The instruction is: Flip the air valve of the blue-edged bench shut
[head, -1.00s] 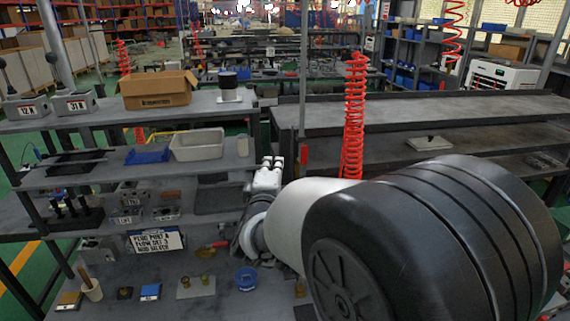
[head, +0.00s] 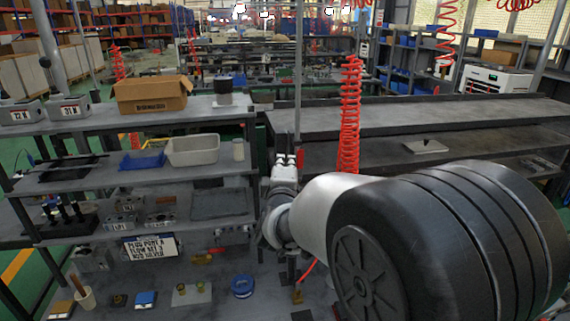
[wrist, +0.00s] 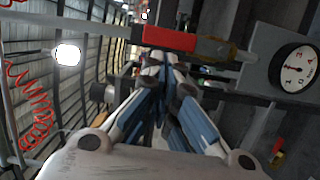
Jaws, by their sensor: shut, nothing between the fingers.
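In the wrist view, my gripper (wrist: 164,62) is shut and empty, with its blue-and-white fingers converging. A red lever (wrist: 168,38) with a yellow-brown end lies crosswise just beyond the fingertips. I cannot tell whether they touch it. A smaller red-and-yellow part (wrist: 278,152) shows at lower right. In the head view, the arm's white wrist (head: 284,170) is beside the left shelving, and the fingers are hidden. A red-and-brass valve-like part (head: 204,258) lies low on that bench. No blue edging is clear.
A pressure gauge (wrist: 295,68) is right of my gripper, and a red coiled hose (wrist: 35,115) hangs at left. In the head view, the shelving holds a cardboard box (head: 150,93), a grey bin (head: 192,150) and a sign plate (head: 150,247). Another red coil (head: 350,115) hangs behind the arm.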

